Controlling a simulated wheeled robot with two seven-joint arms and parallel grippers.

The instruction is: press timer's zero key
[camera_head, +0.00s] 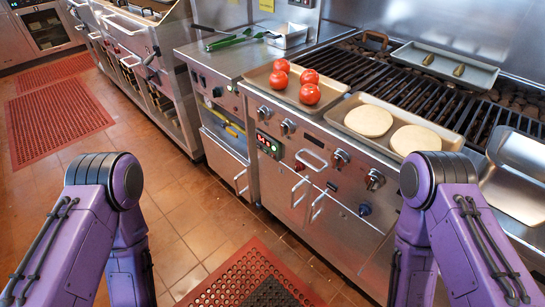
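The timer (268,145) is a small dark panel with red lit digits and buttons, set into the steel front of the grill. Its keys are too small for me to make out the zero key. My two purple arms come in from the lower left and lower right, bent downward. Both grippers are outside the picture, below its bottom edge. Nothing touches the timer, and its face is not blocked.
Knobs (340,159) and door handles sit right of and below the timer. Above it are a tray (256,80) with several tomatoes (309,94) and a tray with two flat breads (368,121). Floor in front is open, with red mats (58,121).

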